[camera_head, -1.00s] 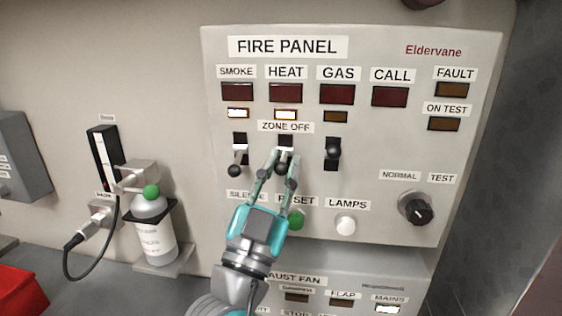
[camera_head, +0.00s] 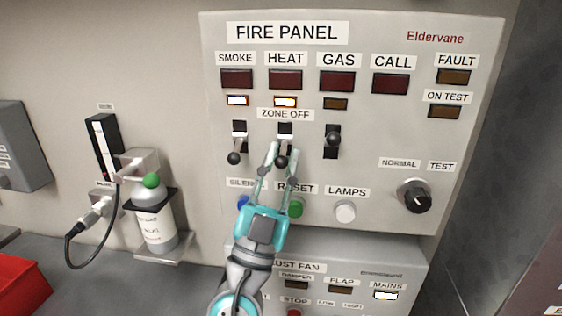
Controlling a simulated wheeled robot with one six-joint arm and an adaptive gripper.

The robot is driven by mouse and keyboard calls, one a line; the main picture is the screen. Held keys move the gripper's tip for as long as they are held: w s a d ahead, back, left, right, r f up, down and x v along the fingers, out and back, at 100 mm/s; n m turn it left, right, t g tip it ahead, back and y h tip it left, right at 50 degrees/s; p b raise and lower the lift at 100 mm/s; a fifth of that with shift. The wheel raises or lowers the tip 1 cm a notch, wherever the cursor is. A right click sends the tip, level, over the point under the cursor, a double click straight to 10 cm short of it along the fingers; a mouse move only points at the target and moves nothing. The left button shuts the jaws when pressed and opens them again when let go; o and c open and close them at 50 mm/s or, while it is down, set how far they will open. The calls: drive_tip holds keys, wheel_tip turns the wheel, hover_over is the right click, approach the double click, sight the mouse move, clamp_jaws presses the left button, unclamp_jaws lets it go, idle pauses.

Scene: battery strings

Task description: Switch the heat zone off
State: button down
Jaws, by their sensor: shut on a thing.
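The heat zone-off switch (camera_head: 282,160) is a small lever with a black knob in a dark slot under the ZONE OFF label; its lever points down. The lamp (camera_head: 285,102) below the HEAT label is lit. My gripper (camera_head: 281,158) reaches up from below, with one finger on each side of the knob, shut on it. The smoke switch (camera_head: 234,157) to the left also points down, and its lamp (camera_head: 237,100) is lit. The gas switch (camera_head: 333,140) to the right points up, and its lamp (camera_head: 335,104) is dark.
Below the switches are a partly hidden blue button (camera_head: 243,203), a green button (camera_head: 295,208) and a white button (camera_head: 345,211). A rotary knob (camera_head: 415,197) is at the right. A bottle (camera_head: 155,218) stands left of the panel.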

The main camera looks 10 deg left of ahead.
drive_tip(key=c, duration=1)
unclamp_jaws()
drive_tip(key=shift+f, duration=0.1)
drive_tip(key=v, duration=1.2)
